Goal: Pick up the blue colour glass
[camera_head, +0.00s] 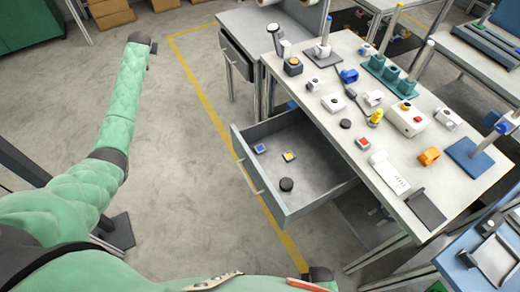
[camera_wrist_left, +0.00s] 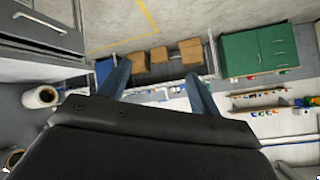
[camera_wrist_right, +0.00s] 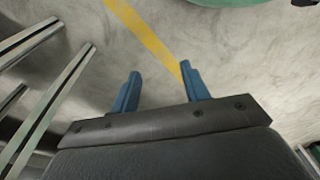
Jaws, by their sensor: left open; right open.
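A round black piece (camera_head: 286,184) lies nearer the front of the drawer. My left gripper (camera_wrist_left: 158,70) is open and empty, far from the drawer; its arm reaches up the left side of the head view. My right gripper (camera_wrist_right: 160,70) is open and empty above bare floor. Neither wrist view shows the blue square.
The grey worktable (camera_head: 408,215) right of the drawer holds many small parts, including a teal block (camera_head: 390,73) and an orange piece (camera_head: 429,156). The floor left of the drawer is clear, with a yellow line (camera_head: 215,110).

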